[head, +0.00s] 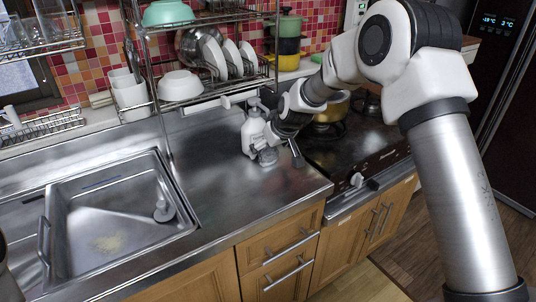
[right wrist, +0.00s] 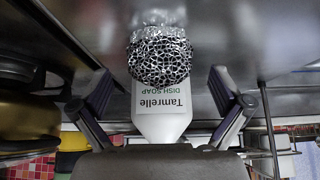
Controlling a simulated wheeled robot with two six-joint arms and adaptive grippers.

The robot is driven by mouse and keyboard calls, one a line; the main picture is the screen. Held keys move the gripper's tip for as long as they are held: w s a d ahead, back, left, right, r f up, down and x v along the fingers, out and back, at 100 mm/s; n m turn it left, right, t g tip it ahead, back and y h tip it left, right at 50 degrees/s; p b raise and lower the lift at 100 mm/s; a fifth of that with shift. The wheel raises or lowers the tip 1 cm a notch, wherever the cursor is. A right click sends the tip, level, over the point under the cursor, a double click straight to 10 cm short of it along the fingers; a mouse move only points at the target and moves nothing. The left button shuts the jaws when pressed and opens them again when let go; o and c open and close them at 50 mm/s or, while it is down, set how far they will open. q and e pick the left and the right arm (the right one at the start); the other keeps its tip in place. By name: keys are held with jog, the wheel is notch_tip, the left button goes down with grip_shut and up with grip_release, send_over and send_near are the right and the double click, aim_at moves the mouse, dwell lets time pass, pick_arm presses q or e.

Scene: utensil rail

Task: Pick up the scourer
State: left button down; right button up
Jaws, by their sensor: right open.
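The scourer (right wrist: 160,55) is a round ball of silvery metal mesh. In the head view the scourer (head: 267,157) sits on the steel counter in front of a white dish soap bottle (head: 253,134). In the right wrist view the bottle (right wrist: 160,112) stands upside down in the picture, partly covered by the scourer. My right gripper (head: 276,153) is low over the counter at the scourer. In the wrist view its two fingers (right wrist: 161,80) are spread wide, one on each side, with gaps to the scourer. My left gripper is not in view.
A sink (head: 120,225) is at the left. A stove with a brass pot (head: 331,108) is right of the gripper. A dish rack (head: 215,78) with bowls and plates stands behind. The counter between sink and scourer is clear.

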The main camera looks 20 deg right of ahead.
jog(key=x, duration=0.3)
jog(key=shift+s+r, duration=0.1)
jog(key=shift+r, duration=0.15)
jog(key=c, duration=1)
jog(key=shift+r, duration=0.1)
